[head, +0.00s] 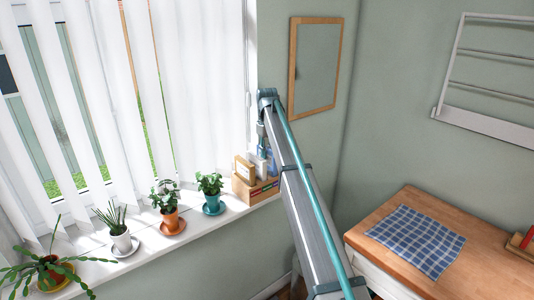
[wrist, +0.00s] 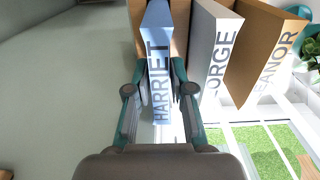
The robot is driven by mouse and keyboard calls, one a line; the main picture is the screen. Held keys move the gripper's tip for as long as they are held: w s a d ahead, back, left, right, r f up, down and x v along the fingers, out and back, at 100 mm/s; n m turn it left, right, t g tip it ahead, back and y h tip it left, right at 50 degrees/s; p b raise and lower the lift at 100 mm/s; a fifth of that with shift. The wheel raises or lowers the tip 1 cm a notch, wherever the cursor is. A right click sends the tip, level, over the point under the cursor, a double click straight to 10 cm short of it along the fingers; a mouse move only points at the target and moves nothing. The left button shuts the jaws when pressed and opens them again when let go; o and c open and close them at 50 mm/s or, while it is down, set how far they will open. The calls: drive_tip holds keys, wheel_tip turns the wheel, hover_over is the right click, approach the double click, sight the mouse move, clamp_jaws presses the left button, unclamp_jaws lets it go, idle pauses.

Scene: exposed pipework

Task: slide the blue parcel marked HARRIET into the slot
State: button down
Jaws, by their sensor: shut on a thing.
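The blue parcel marked HARRIET (wrist: 158,60) is upright between the two fingers of my gripper (wrist: 159,84) in the wrist view, and the gripper is shut on it. In the head view my gripper (head: 263,147) is over the right end of a wooden rack (head: 262,192) on the windowsill, partly hidden by my arm. A white parcel ending in ORGE (wrist: 213,50) and a brown parcel ending in EANOR (wrist: 265,55) stand to the right in the wrist view. The slot under the blue parcel is hidden; I cannot tell how deep the parcel sits.
Potted plants stand along the sill (head: 140,262) left of the rack, the nearest in a teal pot (head: 213,203). White blinds (head: 190,90) hang behind. A framed mirror (head: 315,65) is on the wall. A wooden cabinet with a checked cloth (head: 415,240) stands at the right.

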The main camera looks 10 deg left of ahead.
drive_tip(key=shift+f, duration=0.7)
drive_tip(key=shift+f, duration=0.15)
drive_tip(key=c, duration=1)
unclamp_jaws()
wheel_tip(320, 180, up, 12)
drive_tip(key=b, duration=0.3)
drive_tip(key=shift+r, duration=0.2)
